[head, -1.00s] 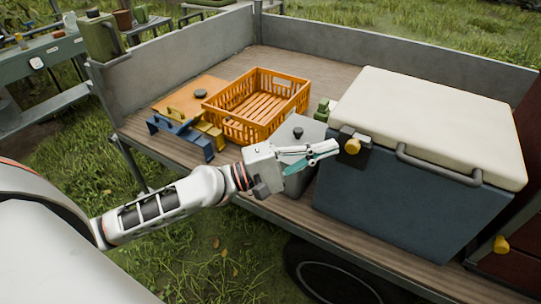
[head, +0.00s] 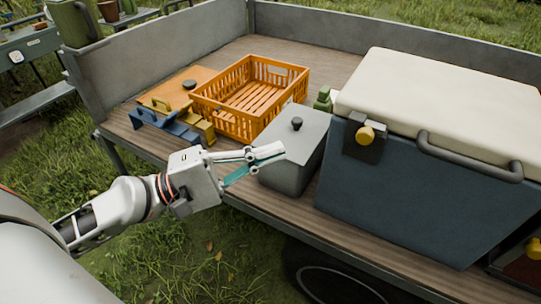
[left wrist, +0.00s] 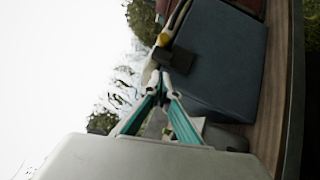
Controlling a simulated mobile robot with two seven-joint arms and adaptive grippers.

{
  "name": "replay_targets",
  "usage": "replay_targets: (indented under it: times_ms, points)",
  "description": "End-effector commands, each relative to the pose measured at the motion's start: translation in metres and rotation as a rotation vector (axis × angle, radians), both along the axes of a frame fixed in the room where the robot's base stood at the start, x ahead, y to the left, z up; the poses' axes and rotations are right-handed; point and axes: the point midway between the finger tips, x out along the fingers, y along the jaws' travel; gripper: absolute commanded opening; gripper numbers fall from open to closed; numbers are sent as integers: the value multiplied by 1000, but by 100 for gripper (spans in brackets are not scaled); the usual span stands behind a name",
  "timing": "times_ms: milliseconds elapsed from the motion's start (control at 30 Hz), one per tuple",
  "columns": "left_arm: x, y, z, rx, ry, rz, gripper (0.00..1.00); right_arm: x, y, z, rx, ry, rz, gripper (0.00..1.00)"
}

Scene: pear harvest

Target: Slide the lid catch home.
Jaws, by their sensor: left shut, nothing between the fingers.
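The lid catch is a yellow knob (head: 365,135) on a dark plate, high on the front of a blue cool box (head: 415,195), just under its cream lid (head: 440,105). The lid lies down on the box. My left gripper (head: 282,152) is shut and empty, left of the catch and clearly apart from it, in front of the grey box. The left wrist view shows the closed fingertips (left wrist: 160,78), with the yellow knob (left wrist: 164,39) and dark plate beyond them. Whether the catch is fully home I cannot tell. My right gripper is out of view.
A grey box (head: 298,150) with a black knob stands left of the cool box. An orange crate (head: 215,120) and blue and yellow brackets (head: 165,127) lie further left on the trailer bed (head: 215,65). A dark handle (head: 470,162) sticks out right of the catch.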

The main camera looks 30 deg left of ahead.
Motion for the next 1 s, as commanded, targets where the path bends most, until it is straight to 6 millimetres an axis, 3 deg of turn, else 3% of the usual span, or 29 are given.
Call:
replay_targets:
  times_ms: [800,933,1000]
  points:
    - [-7,6,-2,7,-4,2,0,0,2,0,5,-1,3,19]
    - [-7,6,-21,75,-30,36,0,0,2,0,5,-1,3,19]
    - [-8,6,-42,160,-62,70,0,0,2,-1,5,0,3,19]
